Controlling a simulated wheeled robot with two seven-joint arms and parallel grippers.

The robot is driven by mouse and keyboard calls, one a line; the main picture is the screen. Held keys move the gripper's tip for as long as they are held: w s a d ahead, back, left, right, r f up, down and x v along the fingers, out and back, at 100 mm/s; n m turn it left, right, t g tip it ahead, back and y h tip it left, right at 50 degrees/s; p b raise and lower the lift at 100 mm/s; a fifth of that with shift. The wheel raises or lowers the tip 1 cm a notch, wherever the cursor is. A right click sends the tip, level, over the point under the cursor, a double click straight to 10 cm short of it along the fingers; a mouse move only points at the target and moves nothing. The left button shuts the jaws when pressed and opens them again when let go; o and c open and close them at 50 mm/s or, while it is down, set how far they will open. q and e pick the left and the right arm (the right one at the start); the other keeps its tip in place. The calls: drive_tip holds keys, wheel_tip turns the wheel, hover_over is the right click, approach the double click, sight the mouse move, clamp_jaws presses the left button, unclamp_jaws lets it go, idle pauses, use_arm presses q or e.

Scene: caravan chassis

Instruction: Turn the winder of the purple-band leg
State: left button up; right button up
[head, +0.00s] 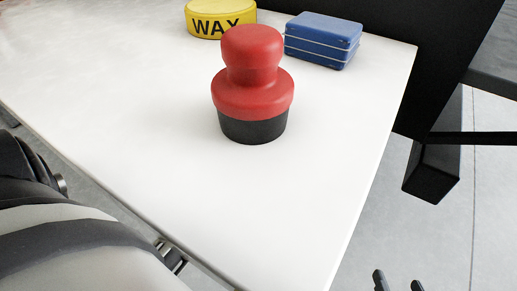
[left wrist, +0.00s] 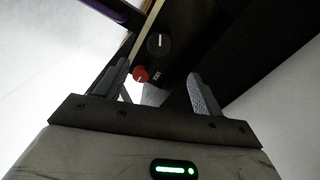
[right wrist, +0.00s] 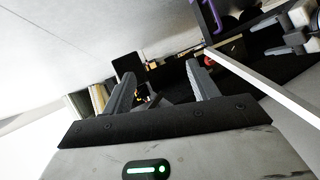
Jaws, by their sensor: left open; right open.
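No winder is clearly recognisable. A purple band (right wrist: 215,14) shows on a dark part at the top of the right wrist view; a purple strip (left wrist: 106,8) crosses the top left corner of the left wrist view. My right gripper (head: 399,284) is open and empty, its fingertips low at the right of the head view, beyond the table edge. My left gripper (left wrist: 166,88) is open and empty in its wrist view. A black dial (left wrist: 159,43) and a smaller red knob (left wrist: 141,73) on a dark panel show beyond its fingers.
A white tabletop (head: 150,120) bears a red-topped black block (head: 253,90), a yellow WAX tin (head: 220,18) and a blue strapped pack (head: 323,40). A black beam end (head: 432,172) juts out right of the table. Floor shows below it.

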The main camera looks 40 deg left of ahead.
use_arm(q)
drive_tip(key=shift+s, duration=0.55)
